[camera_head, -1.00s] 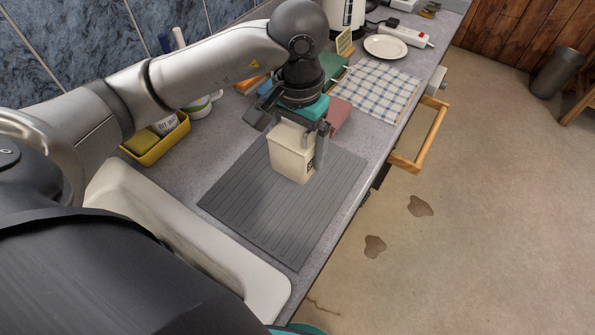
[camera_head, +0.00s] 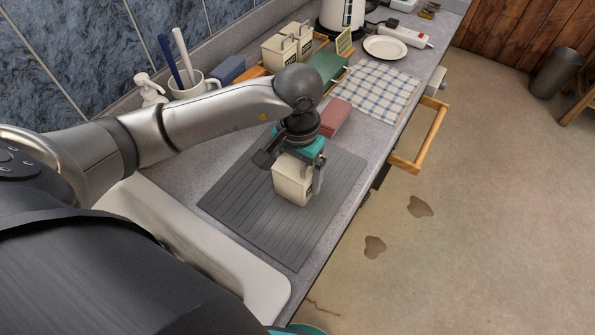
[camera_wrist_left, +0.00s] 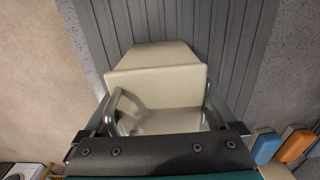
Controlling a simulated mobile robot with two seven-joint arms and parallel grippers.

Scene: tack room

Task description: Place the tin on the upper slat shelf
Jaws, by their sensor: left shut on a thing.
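The cream tin (camera_head: 291,184) is over the grey ribbed mat (camera_head: 235,208) on the counter; I cannot tell whether its base touches the mat. My left gripper (camera_head: 293,171) is shut on its upper part from above. In the left wrist view the pale tin (camera_wrist_left: 155,82) sits between the two fingers (camera_wrist_left: 160,112), with the ribbed mat behind it. My right gripper is not in view. I do not see a slat shelf in these frames.
Similar cream tins (camera_head: 280,52) stand farther back. A mug (camera_head: 186,88) and a soap dispenser (camera_head: 149,92) are at the left.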

